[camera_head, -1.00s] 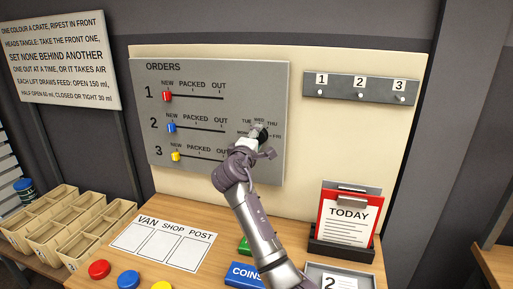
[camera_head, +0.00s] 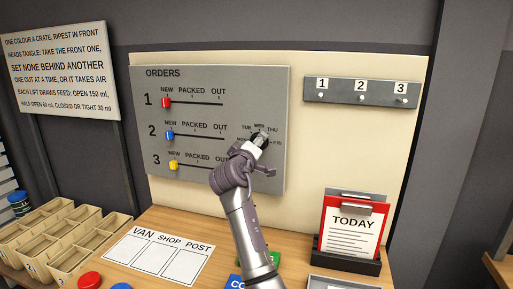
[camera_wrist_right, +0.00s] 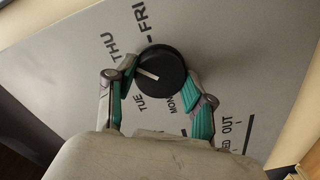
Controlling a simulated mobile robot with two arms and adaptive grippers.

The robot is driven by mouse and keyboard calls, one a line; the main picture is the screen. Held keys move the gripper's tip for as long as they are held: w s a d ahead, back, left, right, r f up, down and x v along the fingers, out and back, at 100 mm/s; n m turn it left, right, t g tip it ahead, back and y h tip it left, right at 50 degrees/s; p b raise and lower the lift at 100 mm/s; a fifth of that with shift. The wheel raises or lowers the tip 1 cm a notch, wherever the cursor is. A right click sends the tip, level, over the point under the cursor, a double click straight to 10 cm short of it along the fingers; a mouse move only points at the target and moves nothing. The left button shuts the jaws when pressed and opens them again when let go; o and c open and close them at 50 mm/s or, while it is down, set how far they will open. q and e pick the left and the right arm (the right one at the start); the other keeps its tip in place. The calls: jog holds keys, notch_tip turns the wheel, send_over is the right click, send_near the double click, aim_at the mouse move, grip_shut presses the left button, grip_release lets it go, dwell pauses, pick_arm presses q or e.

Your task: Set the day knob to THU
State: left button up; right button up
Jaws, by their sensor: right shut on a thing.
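The day knob (camera_wrist_right: 163,68) is a round black dial on the grey orders board (camera_head: 225,78). In the right wrist view its white pointer line points left, below the THU label (camera_wrist_right: 121,47) and above TUE; WED is hidden there, so I cannot tell the exact setting. FRI stands above the knob and MON below it. My right gripper (camera_wrist_right: 160,82) is shut on the knob, with one green-padded finger on each side. In the head view the right gripper (camera_head: 257,143) covers much of the dial. My left gripper is not in view.
Red (camera_head: 166,103), blue (camera_head: 170,135) and yellow (camera_head: 173,165) sliders sit at NEW on the board, left of my arm. A TODAY clipboard (camera_head: 350,225) stands on the table at right. A VAN SHOP POST sheet (camera_head: 160,255) and empty crates (camera_head: 60,235) lie at left.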

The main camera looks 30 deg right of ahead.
dwell(0.3)
jog(key=o, duration=1.2)
jog(key=shift+c, duration=0.2)
jog(key=shift+a, duration=0.1)
jog(key=v, duration=1.2)
